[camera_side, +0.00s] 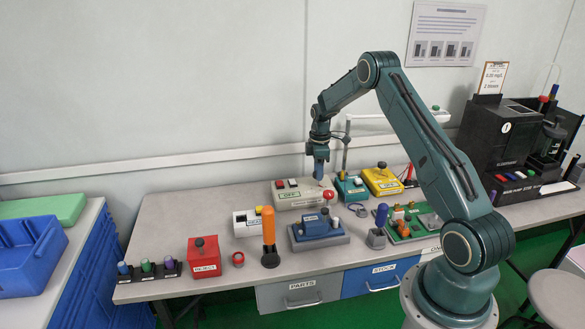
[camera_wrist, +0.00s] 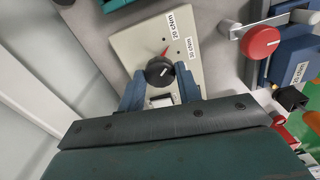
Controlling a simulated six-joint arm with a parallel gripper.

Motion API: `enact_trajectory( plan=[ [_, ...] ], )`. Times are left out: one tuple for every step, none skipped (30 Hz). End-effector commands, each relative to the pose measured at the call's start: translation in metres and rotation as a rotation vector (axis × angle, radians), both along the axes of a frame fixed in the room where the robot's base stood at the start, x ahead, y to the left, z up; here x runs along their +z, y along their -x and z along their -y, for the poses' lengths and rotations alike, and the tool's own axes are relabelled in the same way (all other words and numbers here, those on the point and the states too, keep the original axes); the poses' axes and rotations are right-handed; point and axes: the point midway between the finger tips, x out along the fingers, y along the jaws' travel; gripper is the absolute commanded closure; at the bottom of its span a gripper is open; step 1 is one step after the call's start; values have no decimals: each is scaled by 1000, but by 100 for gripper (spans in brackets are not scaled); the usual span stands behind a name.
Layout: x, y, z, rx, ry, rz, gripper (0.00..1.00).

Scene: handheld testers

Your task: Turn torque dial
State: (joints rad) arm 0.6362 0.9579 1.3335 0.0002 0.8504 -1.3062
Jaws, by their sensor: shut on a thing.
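The black torque dial (camera_wrist: 158,71) sits on the face of a beige tester box (camera_wrist: 126,46) in the wrist view. A red pointer mark and labels reading 20 cNm and 30 cNm are beside it. My gripper (camera_wrist: 160,80) has its two blue fingers on either side of the dial and is shut on it. In the side view my gripper (camera_side: 319,172) points down over the right part of the beige tester box (camera_side: 296,202), which has a green OFF label. The dial is hidden there behind the fingers.
A red knob (camera_side: 328,194) stands close to my gripper. A teal box (camera_side: 350,188) and a yellow box (camera_side: 382,181) stand to the right. A blue tester (camera_side: 318,230) and an orange-handled tool (camera_side: 268,228) are in front.

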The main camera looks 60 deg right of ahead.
Motion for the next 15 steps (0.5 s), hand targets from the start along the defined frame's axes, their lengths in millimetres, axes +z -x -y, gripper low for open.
enact_trajectory(
  plan=[
    [1, -1, 0, 43, 1, 2, 89],
    [1, -1, 0, 70, 1, 2, 89],
    [1, -1, 0, 104, 1, 2, 89],
    [1, -1, 0, 129, 1, 2, 89],
    [1, -1, 0, 153, 1, 2, 89],
    [1, -1, 0, 183, 1, 2, 89],
    [1, -1, 0, 205, 1, 2, 89],
    [1, -1, 0, 226, 1, 2, 89],
    [1, -1, 0, 251, 1, 2, 89],
    [1, -1, 0, 268, 1, 2, 89],
    [1, -1, 0, 285, 1, 2, 89],
    [1, -1, 0, 303, 1, 2, 89],
    [1, -1, 0, 317, 1, 2, 89],
    [1, -1, 0, 327, 1, 2, 89],
    [1, -1, 0, 341, 1, 2, 89]
  ],
)
